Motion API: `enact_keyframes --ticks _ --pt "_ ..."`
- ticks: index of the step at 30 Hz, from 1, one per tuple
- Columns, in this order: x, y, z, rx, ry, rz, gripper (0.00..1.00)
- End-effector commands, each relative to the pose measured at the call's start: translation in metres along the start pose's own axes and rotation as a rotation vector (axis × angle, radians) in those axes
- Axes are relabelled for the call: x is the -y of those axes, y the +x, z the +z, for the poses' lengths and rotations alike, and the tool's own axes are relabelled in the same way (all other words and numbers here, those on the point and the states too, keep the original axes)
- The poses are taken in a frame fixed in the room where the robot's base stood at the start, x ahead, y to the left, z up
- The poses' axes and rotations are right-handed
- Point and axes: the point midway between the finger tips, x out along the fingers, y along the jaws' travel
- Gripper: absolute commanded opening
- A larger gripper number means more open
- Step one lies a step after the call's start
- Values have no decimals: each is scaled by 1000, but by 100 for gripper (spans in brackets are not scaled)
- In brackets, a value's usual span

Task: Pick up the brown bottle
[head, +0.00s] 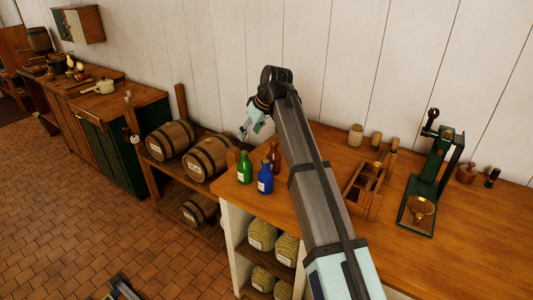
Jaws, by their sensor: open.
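The brown bottle (275,156) stands upright near the left end of the wooden counter (460,262), close behind a blue bottle and right beside my arm in the picture. A green bottle (244,168) and the blue bottle (265,178) stand in front of it, to its left. My gripper (243,134) points down and left, above and to the left of the brown bottle in the picture. It is open, small in view, with nothing seen between its fingers. It appears apart from all three bottles.
A wooden caddy (357,200) and a green press (434,170) stand on the counter to the right. Barrels (171,139) lie on a rack to the left. My arm crosses the counter and hides part of it. The white plank wall (340,60) rises behind.

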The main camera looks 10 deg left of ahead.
Motion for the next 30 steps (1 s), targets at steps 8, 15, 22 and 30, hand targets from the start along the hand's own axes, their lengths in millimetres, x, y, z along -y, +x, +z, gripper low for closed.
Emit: enact_keyframes --ticks 8,15,22,30 --pt "-77 -101 45 59 162 129 62" --pt "-85 -84 52 69 175 138 62" --pt "-90 -40 55 68 175 137 62" --pt "-96 4 57 66 174 138 62"
